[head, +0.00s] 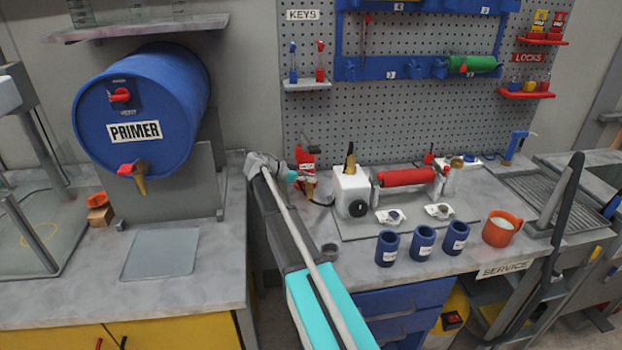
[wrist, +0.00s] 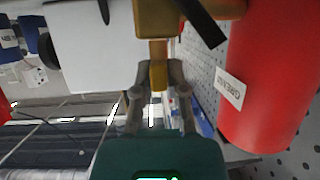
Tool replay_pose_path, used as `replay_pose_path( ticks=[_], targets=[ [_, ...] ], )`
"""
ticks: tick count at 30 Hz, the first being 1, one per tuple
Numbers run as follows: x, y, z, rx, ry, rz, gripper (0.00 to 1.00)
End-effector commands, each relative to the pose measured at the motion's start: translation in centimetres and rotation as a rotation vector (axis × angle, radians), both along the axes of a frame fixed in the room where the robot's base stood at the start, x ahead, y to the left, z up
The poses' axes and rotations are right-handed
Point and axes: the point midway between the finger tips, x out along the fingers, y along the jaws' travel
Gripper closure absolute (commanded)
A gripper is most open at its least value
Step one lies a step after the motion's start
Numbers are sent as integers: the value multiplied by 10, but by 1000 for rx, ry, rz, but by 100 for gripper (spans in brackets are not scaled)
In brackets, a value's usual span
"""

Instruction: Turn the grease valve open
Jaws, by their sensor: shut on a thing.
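The red grease canister (head: 304,160) stands at the back left of the right bench, by the pegboard. In the wrist view it is the large red cylinder (wrist: 268,75) at the right, with a white label. The brass grease valve (wrist: 160,18) is at the top middle, with a black bar across its right side and a stem pointing toward me. My gripper (wrist: 157,82) is shut on the yellow end of this stem. In the head view my gripper (head: 303,183) is beside the canister; the small contact is hard to see there.
A white box (head: 349,188) with a black knob stands just right of my gripper. A red roller (head: 407,177) lies behind several blue cups (head: 422,243) and an orange mug (head: 501,228). The pegboard (head: 420,120) rises close behind. A blue primer drum (head: 150,105) is at the left.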

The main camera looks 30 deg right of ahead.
Motion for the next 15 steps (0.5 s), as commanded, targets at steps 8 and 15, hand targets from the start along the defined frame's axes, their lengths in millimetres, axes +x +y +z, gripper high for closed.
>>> replay_pose_path(
  ticks=[8, 15],
  targets=[
    [-5, 2, 0, 1, 0, 173, 100],
    [-6, 2, 0, 1, -1, 391, 100]
  ],
)
